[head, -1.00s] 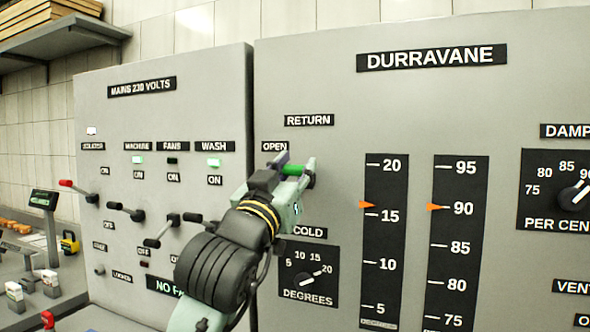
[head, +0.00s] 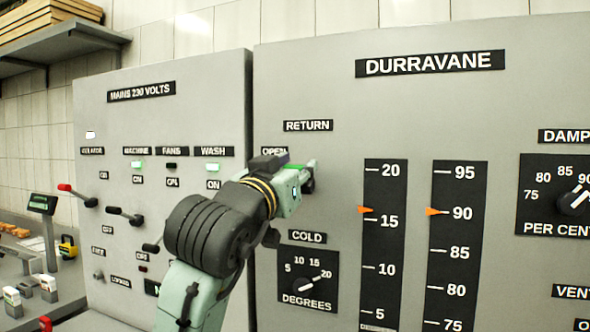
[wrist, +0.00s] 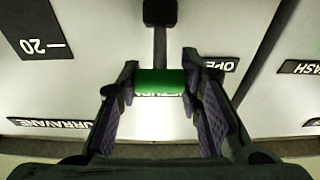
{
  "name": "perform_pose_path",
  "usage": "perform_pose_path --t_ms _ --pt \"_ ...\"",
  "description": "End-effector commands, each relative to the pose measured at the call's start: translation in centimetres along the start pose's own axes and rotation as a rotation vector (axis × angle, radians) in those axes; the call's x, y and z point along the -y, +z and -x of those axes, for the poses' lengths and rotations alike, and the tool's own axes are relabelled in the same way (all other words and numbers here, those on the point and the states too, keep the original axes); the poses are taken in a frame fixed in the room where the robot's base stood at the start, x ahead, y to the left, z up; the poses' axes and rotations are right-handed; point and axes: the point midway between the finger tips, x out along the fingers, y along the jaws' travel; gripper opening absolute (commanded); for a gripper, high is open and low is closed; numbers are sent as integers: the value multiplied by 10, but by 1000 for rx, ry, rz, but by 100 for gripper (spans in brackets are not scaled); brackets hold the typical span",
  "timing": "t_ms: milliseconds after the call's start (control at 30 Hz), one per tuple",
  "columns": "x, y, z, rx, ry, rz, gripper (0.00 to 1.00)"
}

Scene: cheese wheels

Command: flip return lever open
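The return lever has a green grip (head: 295,166) and sits under the RETURN label (head: 308,126), beside the partly hidden OPEN label (head: 274,151). My gripper (head: 296,168) is at the lever, and my arm hides much of it in the head view. In the wrist view the green grip (wrist: 160,82) lies crosswise between the two fingertips of my gripper (wrist: 161,88). The fingers look closed on its two ends. The lever's dark stem (wrist: 158,40) runs from the grip to the top edge.
The COLD label (head: 307,237) and degrees dial (head: 308,283) are below my gripper. The mains panel (head: 120,120) with several levers stands left, partly behind my arm. Two scales (head: 384,240) with orange pointers are to the right.

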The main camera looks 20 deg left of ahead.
Motion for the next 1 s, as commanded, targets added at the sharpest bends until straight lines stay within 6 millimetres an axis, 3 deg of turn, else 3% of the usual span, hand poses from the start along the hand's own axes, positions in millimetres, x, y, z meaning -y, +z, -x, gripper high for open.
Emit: perform_pose_path --t_ms 233,600,767,1000 --pt "0 0 0 0 0 0 52" --pt "0 0 5 0 -1 0 52" --pt "0 0 29 -2 -1 -1 52" --pt "1 0 81 -2 -2 -1 52"
